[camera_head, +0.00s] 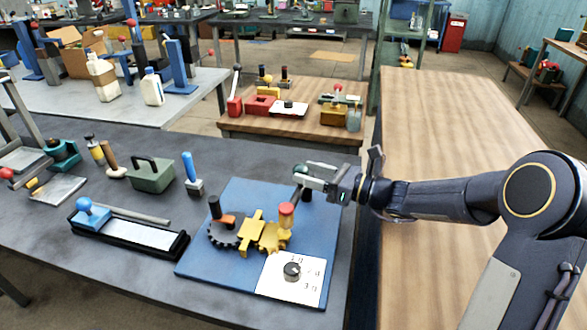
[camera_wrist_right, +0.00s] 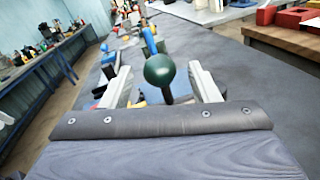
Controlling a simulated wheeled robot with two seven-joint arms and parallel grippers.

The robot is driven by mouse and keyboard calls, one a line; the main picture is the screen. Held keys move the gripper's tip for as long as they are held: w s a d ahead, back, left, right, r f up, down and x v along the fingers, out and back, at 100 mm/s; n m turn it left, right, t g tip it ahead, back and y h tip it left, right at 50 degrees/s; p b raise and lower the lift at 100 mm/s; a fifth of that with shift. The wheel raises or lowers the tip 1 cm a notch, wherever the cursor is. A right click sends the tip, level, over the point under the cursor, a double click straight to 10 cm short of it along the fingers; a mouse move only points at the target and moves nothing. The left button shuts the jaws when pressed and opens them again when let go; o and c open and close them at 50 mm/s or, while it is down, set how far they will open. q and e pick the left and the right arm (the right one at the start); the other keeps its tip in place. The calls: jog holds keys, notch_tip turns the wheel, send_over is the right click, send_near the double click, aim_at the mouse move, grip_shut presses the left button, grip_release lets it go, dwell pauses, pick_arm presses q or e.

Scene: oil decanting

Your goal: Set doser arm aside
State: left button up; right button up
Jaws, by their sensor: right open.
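In the head view a blue board (camera_head: 215,262) lies on the dark bench, with a toothed dark wheel (camera_head: 222,236), yellow gear-like parts (camera_head: 268,237), a red-capped post (camera_head: 286,214) and a white plate with a black knob (camera_head: 292,270). My right gripper (camera_head: 302,175) is over the board's far right corner. In the right wrist view a dark green ball knob on a dark stem (camera_wrist_right: 159,70) stands between the spread fingers of my right gripper (camera_wrist_right: 163,85), with gaps on both sides. I cannot tell which part is the doser arm. My left gripper is out of view.
On the bench left of the board stand a blue-handled tool (camera_head: 192,172), a green handled block (camera_head: 151,174) and a black tray with a white strip (camera_head: 135,234). A bare wooden table (camera_head: 440,120) lies to the right. A smaller wooden table (camera_head: 265,130) holds several parts behind.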

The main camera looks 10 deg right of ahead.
aim_at(294, 169)
jog(key=shift+x, duration=2.25)
jog(key=shift+c, duration=0.4)
grip_shut()
